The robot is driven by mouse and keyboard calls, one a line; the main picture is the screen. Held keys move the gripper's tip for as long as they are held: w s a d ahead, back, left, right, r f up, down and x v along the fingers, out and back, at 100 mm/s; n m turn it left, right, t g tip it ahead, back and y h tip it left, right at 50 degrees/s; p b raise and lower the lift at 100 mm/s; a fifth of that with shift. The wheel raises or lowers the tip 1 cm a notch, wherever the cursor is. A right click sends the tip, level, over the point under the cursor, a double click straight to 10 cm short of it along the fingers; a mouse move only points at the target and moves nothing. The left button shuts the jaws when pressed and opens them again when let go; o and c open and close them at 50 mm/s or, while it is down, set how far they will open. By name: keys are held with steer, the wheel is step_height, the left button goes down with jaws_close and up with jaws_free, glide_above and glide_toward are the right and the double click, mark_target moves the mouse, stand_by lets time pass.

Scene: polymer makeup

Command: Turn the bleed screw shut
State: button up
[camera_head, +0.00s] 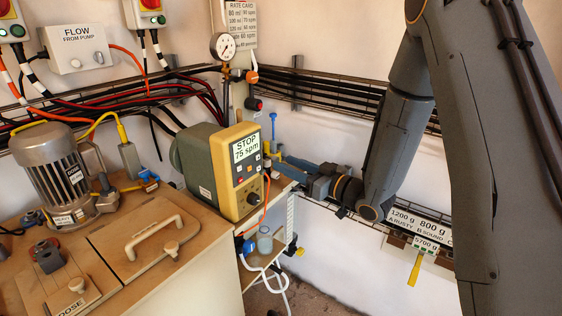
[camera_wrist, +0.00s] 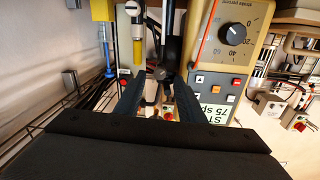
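A pump with a grey motor and a yellow front panel (camera_head: 237,172) stands on the bench; its display reads STOP, 75 spm. The panel also shows at the right of the wrist view (camera_wrist: 222,52). My gripper (camera_head: 284,160) reaches in from the right, close beside the pump's right side. In the wrist view its two dark fingers (camera_wrist: 157,95) are apart, with a pale cylindrical part and a small red part showing between them. I cannot tell if they touch it. I cannot pick out the bleed screw for sure; the fingers and pump may hide it.
A pressure gauge (camera_head: 222,46) stands on a wall pipe behind the pump. A cable tray (camera_head: 330,95) runs along the wall. A lidded wooden bench (camera_head: 140,265) lies left. A small shelf with a bottle (camera_head: 264,240) sits below. A weight-label rail (camera_head: 418,225) hangs right.

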mark_target(278, 160)
steer(key=shift+x, duration=1.6)
steer(key=shift+c, duration=0.2)
jaws_close()
